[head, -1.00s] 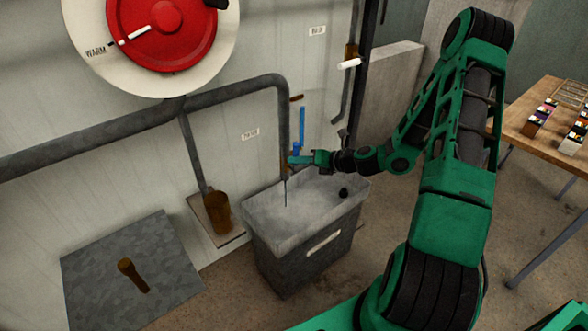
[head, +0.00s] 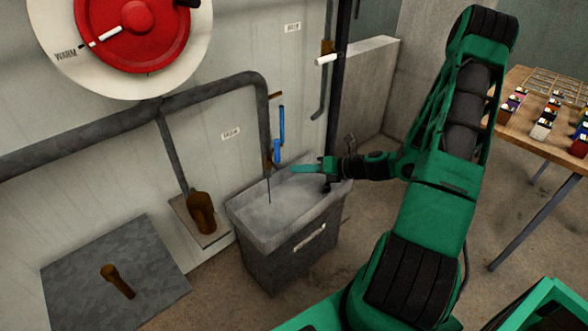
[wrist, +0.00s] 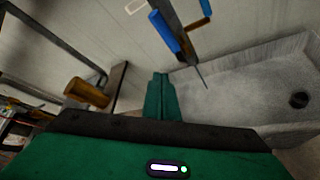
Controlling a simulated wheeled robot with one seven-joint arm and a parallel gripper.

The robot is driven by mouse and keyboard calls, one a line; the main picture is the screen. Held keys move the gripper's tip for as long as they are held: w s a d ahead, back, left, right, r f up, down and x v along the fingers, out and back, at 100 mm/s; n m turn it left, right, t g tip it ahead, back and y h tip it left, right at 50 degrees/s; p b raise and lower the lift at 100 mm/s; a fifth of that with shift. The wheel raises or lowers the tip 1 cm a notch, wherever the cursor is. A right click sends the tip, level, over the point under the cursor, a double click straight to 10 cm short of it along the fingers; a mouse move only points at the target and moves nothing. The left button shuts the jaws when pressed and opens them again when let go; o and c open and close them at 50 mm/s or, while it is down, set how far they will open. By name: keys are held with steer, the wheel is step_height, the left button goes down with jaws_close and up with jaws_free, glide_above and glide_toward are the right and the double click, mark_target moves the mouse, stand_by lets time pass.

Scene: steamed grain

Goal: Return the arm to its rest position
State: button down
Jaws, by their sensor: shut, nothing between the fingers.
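My green arm reaches across the right half of the head view. The fingers are apart from the blue-handled tap (head: 277,151), which hangs over the trough on the grey pipe. The blue handle also shows at the top of the wrist view (wrist: 163,31).
A red dial (head: 140,30) is on the wall above the pipe (head: 90,125). A brown scoop-like thing (head: 201,212) stands left of the trough, near a grey floor plate (head: 75,285) with a brown handle. A wooden table (head: 520,125) with small coloured boxes stands at right.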

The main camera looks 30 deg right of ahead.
stand_by(0.4)
steer(key=s+r+n+g+h, duration=0.2)
steer(key=s+r+n, duration=0.4)
steer(key=s+n, duration=0.4)
steer(key=s+d+r+n+g+h, duration=0.1)
steer(key=s+r+n+g, duration=0.4)
steer(key=s+n, duration=0.6)
steer(key=s+d+r+n+g+h, duration=0.1)
steer(key=s+r+n+g+h, duration=0.3)
steer(key=s+r+n, duration=0.4)
steer(key=s+n, duration=0.2)
steer(key=s, duration=0.1)
steer(key=shift+r, duration=0.25)
steer(key=shift+w+f, duration=0.25)
steer(key=shift+w, duration=0.4)
